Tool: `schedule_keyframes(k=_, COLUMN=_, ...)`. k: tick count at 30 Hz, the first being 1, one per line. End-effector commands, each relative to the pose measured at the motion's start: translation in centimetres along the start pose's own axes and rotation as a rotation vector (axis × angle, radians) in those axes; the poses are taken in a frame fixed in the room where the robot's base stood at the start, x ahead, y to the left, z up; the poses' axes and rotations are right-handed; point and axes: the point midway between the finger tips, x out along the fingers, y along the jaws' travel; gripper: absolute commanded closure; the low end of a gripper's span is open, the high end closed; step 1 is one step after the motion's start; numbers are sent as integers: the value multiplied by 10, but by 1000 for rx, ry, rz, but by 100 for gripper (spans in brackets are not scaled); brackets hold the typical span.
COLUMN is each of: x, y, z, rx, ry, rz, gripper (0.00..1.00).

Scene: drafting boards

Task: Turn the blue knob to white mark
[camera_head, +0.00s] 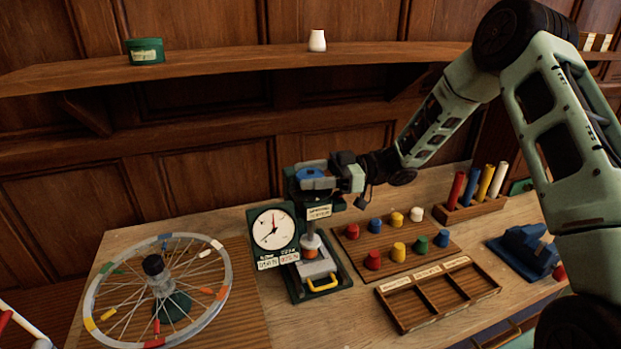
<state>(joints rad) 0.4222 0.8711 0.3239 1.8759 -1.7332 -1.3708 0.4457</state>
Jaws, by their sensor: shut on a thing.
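The blue knob (311,173) is at the top of a dark green device with a round white dial (273,229). My gripper (308,181) reaches in from the right at the top of this device and is shut on the blue knob. The fingers and wrist cover part of the knob and the device's top. I cannot make out a white mark beside the knob. Below, the device has a grey column, an orange part (310,253) and a yellow handle (322,283) at its base.
A spoked wheel (226,283) with coloured rim segments stands at the left. Right of the device are a board (349,250) with several coloured pegs, a compartment tray (401,317), a rack (474,208) of coloured rods and a blue tool (523,250). A shelf (230,68) runs above.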

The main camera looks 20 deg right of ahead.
Motion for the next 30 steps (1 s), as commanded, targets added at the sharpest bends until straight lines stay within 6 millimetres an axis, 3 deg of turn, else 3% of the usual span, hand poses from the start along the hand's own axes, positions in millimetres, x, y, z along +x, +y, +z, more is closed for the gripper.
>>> schedule_keyframes(k=21, x=1, y=1, z=-1, rx=-4, ry=4, rz=-680, gripper=67)
schedule_keyframes(k=30, x=-1, y=1, z=-5, rx=-4, ry=8, rz=-860, gripper=67)
